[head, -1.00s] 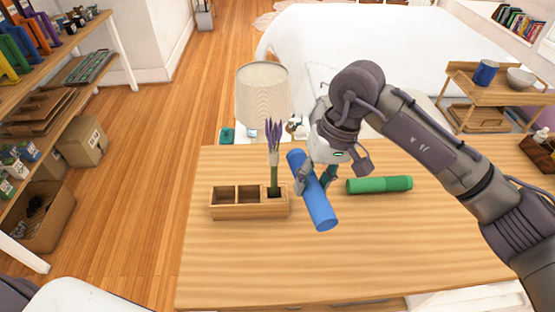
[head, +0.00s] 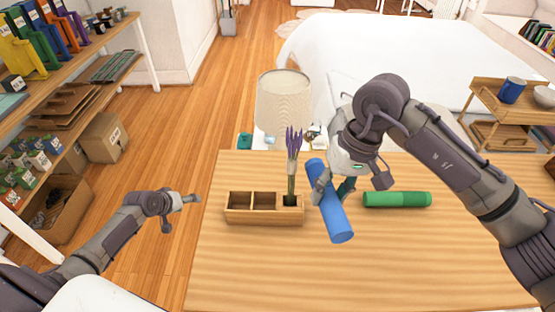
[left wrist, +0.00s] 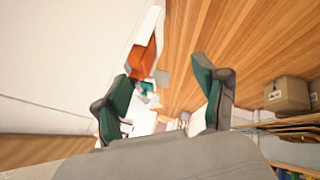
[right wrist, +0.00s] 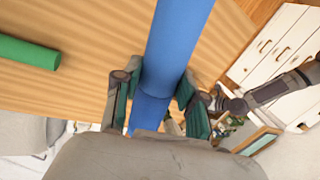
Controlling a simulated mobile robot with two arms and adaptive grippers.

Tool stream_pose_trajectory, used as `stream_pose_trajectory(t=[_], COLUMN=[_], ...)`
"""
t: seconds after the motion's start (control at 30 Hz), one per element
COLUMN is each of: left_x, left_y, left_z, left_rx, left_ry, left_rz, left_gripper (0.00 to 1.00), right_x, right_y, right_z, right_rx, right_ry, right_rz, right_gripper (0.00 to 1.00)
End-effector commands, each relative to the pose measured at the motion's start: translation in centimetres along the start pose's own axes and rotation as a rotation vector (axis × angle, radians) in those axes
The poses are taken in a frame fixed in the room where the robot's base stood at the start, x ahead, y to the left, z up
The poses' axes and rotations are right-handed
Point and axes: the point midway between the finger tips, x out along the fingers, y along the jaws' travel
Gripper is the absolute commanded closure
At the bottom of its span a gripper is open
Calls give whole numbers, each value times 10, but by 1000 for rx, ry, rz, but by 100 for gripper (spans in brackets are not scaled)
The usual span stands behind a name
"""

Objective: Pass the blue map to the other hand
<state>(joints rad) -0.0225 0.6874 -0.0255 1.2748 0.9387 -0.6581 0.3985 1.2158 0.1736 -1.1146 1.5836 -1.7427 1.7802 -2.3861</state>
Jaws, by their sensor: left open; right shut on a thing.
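The blue map (head: 334,218) is a rolled tube, held tilted above the table between the wooden box and a green tube. My right gripper (head: 331,187) is shut on it near its middle. In the right wrist view the blue map (right wrist: 176,40) runs between the two fingers of the right gripper (right wrist: 150,95). My left gripper (head: 180,208) is off the table's left edge, over the floor, well apart from the map. In the left wrist view the left gripper (left wrist: 168,95) is open with nothing between its fingers.
A wooden compartment box (head: 240,214) with purple flowers (head: 293,150) stands left of the map. A green tube (head: 397,199) lies to its right. A lamp (head: 284,100) stands behind. The table's front half (head: 330,275) is clear. Shelves (head: 110,65) stand at far left.

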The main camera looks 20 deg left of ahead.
Motion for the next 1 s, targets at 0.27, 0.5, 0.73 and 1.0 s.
stream_pose_trajectory(t=[0.27, 0.5, 0.73, 1.0], left_x=[-79, -141, -226, -316], left_y=[126, 242, 315, 376], left_z=[-75, -17, 61, 90], left_rx=[-103, -105, -14, -27], left_ry=[-50, -314, -549, -564], left_rz=[237, 350, 337, 350], left_gripper=[29, 29, 29, 29], right_x=[0, 0, 0, 0], right_y=[0, 0, 0, 0], right_z=[0, 0, 0, 0], right_rx=[0, 0, 0, 0], right_ry=[0, 0, 0, 0], right_rz=[0, 0, 0, 0], right_gripper=[91, 91, 91, 91])
